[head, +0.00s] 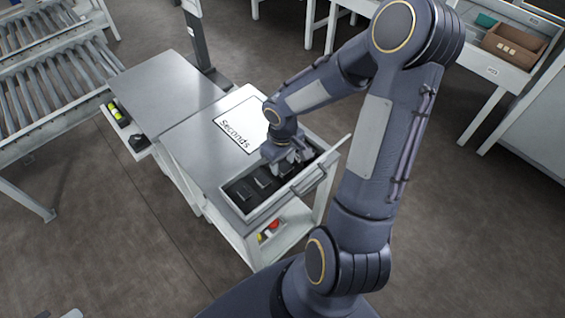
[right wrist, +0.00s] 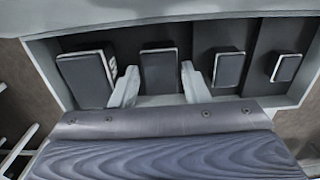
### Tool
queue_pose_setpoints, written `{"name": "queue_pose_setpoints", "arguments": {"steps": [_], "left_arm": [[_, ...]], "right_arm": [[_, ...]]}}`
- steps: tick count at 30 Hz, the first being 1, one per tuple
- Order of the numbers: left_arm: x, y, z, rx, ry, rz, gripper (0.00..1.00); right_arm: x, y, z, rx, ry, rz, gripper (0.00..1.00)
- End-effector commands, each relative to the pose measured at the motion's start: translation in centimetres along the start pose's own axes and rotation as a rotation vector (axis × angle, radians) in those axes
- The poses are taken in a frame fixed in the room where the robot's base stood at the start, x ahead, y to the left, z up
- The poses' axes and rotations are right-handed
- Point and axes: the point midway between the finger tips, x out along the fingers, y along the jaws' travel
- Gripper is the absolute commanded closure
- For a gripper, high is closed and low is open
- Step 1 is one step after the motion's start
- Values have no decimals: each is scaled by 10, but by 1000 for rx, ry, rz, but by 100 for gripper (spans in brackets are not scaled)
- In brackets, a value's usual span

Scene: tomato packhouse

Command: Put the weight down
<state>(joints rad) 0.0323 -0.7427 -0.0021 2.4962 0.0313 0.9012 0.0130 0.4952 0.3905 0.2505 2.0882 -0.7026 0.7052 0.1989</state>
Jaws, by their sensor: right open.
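Several dark grey block weights with pale edges lie in a row in an open drawer (head: 238,206). In the right wrist view they go from a large one (right wrist: 85,78) at the left to a small one (right wrist: 286,67) at the right. My right gripper (head: 285,158) is over the drawer, pointing down. Its two pale fingers (right wrist: 160,86) are open, one to each side of the second weight from the left (right wrist: 160,70), with gaps showing between. That weight lies in the drawer's dark compartment. My left gripper is not in view.
A white board reading "Seconds" (head: 240,121) lies on the metal worktop (head: 190,140) behind the drawer. The drawer's front handle (head: 308,182) is close to the gripper. A lower shelf holds red and yellow items (head: 268,230). Roller conveyors (head: 60,80) stand at the left.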

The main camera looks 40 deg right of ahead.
Motion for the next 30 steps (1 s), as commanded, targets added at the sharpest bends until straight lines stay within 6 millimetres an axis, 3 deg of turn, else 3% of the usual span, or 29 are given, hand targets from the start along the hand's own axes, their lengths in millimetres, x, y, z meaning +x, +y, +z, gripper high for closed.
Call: {"name": "queue_pose_setpoints", "arguments": {"steps": [9, 20, 23, 30], "left_arm": [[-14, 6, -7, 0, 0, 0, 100], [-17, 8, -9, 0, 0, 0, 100], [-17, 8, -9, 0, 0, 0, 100], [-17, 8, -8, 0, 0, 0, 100]], "right_arm": [[-72, 0, -1, 0, 7, 3, 58], [-114, -4, 4, 8, 18, 0, 58], [-134, -14, 17, 33, 63, -5, 58], [-183, -61, 75, 144, 270, -115, 58]]}}
